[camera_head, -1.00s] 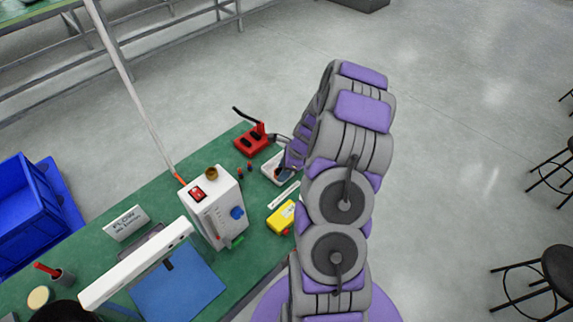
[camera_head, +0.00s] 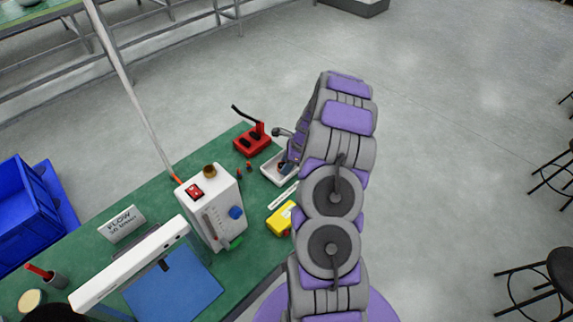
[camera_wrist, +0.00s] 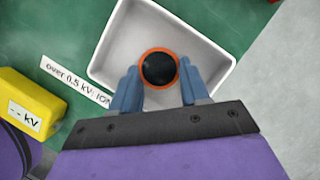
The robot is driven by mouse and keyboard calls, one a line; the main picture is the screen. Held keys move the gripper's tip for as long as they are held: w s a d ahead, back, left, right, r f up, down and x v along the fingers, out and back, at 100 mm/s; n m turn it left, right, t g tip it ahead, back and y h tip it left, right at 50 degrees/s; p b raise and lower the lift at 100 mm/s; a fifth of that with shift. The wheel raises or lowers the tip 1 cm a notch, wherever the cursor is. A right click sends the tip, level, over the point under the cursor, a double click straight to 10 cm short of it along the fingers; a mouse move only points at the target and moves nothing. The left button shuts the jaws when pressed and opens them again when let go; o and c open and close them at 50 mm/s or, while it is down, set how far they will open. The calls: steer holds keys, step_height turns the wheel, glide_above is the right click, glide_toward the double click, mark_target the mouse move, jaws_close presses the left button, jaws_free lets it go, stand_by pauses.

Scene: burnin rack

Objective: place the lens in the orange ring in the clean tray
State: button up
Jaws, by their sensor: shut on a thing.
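My gripper (camera_wrist: 159,82) has its two blue fingers on either side of the dark round lens in the orange ring (camera_wrist: 158,68) in the wrist view, and is shut on it. The lens appears over the white tray (camera_wrist: 112,52), inside the outline of its walls. I cannot tell whether the lens touches the tray's floor. In the head view the tray (camera_head: 268,175) stands near the right edge of the green bench. My arm hides part of it, and the lens is not clearly visible there.
A label strip (camera_wrist: 76,82) and a yellow box (camera_wrist: 30,103) lie left of the tray. In the head view a red stand (camera_head: 252,141) is behind the tray, and a white box with knobs (camera_head: 215,210) is to the left. Small red-topped parts (camera_head: 249,166) lie nearby.

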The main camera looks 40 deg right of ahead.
steer(key=o, duration=0.8)
steer(key=shift+o, duration=0.2)
steer(key=shift+r, duration=0.15)
